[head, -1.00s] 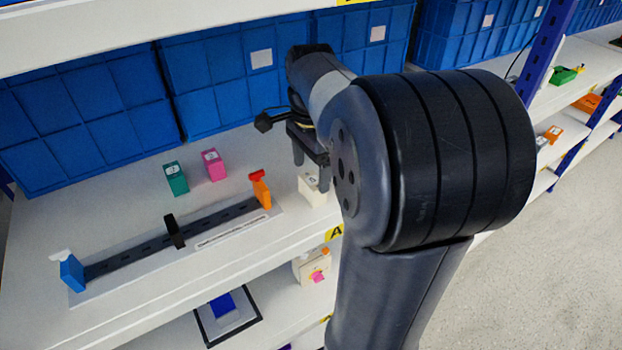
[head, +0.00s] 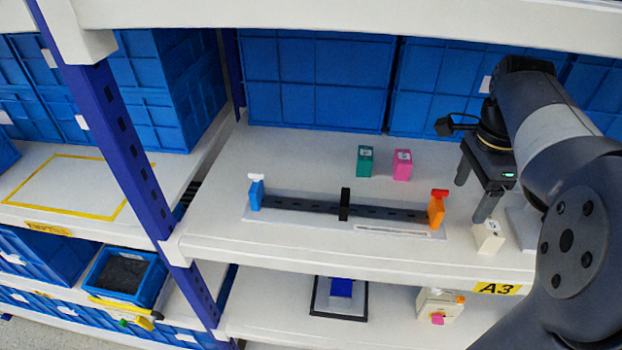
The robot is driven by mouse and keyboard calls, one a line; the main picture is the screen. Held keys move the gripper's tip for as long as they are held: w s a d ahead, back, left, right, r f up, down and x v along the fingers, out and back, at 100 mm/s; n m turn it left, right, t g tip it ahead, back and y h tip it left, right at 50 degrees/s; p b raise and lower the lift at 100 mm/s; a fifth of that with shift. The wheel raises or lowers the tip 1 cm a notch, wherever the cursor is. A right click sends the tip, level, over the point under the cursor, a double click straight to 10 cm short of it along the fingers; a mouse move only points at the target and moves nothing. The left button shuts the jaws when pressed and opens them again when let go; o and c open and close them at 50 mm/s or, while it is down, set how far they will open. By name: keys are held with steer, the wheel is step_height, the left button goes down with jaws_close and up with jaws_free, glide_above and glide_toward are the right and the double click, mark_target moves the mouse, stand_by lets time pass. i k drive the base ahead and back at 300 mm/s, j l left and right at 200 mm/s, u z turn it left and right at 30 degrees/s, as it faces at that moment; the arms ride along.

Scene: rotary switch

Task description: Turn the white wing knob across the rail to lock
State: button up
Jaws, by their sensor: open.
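The small white wing knob (head: 256,177) sits on top of a blue end block (head: 256,196) at the left end of a dark rail (head: 300,206). The wing appears to lie roughly along the rail, but it is small. A red wing knob (head: 440,193) tops the orange block (head: 436,213) at the rail's right end. A black upright piece (head: 345,204) stands across the rail's middle. My gripper (head: 469,202) is open, fingers pointing down, to the right of the orange block and far from the white knob. It appears empty.
A white box (head: 489,237) stands just below my fingertips in the picture. Green (head: 365,161) and pink (head: 402,165) boxes stand behind the rail. Blue crates (head: 318,85) line the back. A blue shelf post (head: 128,150) rises at left. An upper shelf (head: 350,22) hangs above.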

mark_target(257, 176)
steer(key=u, duration=1.05)
